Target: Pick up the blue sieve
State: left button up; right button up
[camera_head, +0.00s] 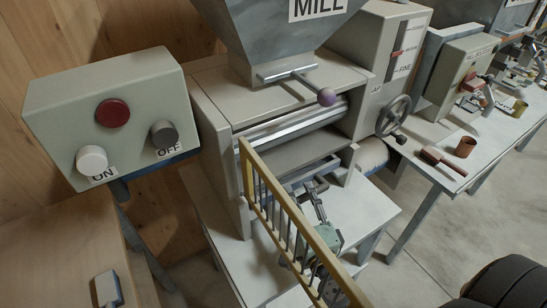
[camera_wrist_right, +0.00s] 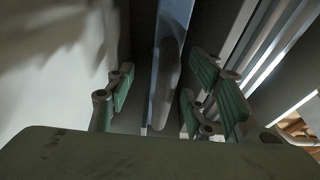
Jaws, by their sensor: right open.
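My right gripper (camera_head: 310,193) is behind the yellow barred rail, in front of the mill's lower opening, with its fingers toward the mill. It is open, and its green-padded fingers also show in the right wrist view (camera_wrist_right: 165,103). A narrow blue-grey panel (camera_wrist_right: 170,55) stands upright in the gap between the fingers in that view, apart from the pads. It may be the blue sieve seen edge-on, but I cannot tell for sure. My left gripper is not in view.
The yellow barred rail (camera_head: 290,205) crosses in front of my right gripper. The mill (camera_head: 235,100) has a hopper (camera_head: 270,35) above and a handwheel (camera_head: 394,115) at right. A control box (camera_head: 110,120) is at left. A brush (camera_head: 440,160) and a brown cup (camera_head: 465,147) stand on the right table.

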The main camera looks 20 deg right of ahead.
aim_at(293, 187)
jog(key=w, duration=0.1)
jog(key=w+p, duration=0.1)
jog(key=w, duration=0.3)
jog(key=shift+w+d+r, duration=0.1)
jog(key=shift+d+r, duration=0.2)
jog(key=shift+r, duration=0.05)
jog(key=shift+w+d+p, duration=0.1)
jog(key=shift+w+p, duration=0.2)
jog(key=shift+w, duration=0.25)
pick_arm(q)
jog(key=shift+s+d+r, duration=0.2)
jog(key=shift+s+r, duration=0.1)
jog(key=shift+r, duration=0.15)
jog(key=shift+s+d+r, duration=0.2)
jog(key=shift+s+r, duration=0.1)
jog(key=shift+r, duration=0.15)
pick_arm(e)
grip_shut()
